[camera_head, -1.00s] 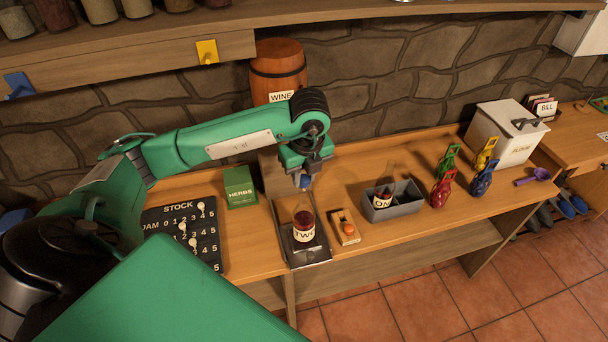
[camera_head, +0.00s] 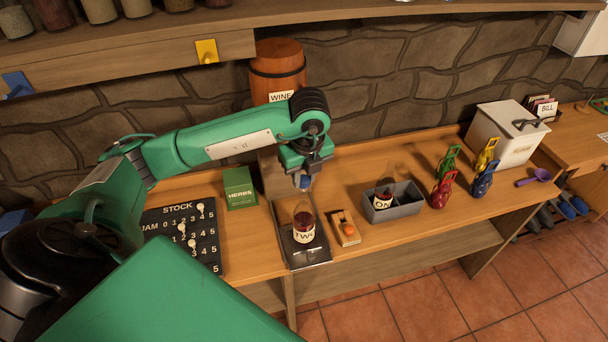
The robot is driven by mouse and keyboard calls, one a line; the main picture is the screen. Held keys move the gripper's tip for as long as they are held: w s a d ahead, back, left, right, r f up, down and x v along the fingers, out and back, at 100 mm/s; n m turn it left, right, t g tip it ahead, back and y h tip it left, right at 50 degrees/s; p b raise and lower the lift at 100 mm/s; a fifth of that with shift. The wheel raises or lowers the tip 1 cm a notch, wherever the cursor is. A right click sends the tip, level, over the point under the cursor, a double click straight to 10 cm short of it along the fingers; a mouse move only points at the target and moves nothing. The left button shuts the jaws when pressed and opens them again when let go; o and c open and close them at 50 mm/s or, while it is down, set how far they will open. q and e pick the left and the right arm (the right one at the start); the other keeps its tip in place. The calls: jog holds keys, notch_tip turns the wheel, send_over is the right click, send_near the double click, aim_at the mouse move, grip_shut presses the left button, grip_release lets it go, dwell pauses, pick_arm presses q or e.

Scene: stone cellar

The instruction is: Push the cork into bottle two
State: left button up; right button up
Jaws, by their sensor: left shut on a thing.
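Bottle two (camera_head: 304,227), glass with dark red contents and a "TWO" label, stands upright on a dark plate (camera_head: 313,254) with a metal front edge. My left gripper (camera_head: 302,184) points down right over the bottle's mouth, close to it. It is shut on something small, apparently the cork. The cork is hidden by the fingers, and I cannot tell whether it touches the bottle. A second bottle (camera_head: 383,198), labelled "ONE", stands in a grey divided crate (camera_head: 404,210) to the right. My right gripper is not in view.
A wine barrel (camera_head: 278,68) and green herbs box (camera_head: 239,188) stand behind and left. A stock board (camera_head: 206,246) lies left. Several coloured clips (camera_head: 441,192) and a flour bin (camera_head: 499,132) stand right.

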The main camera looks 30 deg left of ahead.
pick_arm(q)
jog(key=shift+f+b, duration=1.5)
jog(key=shift+f, duration=0.05)
jog(key=o, duration=1)
jog(key=shift+d+r, duration=0.1)
jog(key=shift+r, duration=0.5)
jog(key=r, duration=0.4)
jog(key=d+r, duration=0.1)
jog(key=r, duration=0.7)
jog(key=shift+s+d+r+b, duration=0.15)
jog(key=shift+s+r+b, duration=0.15)
jog(key=shift+s+b, duration=0.1)
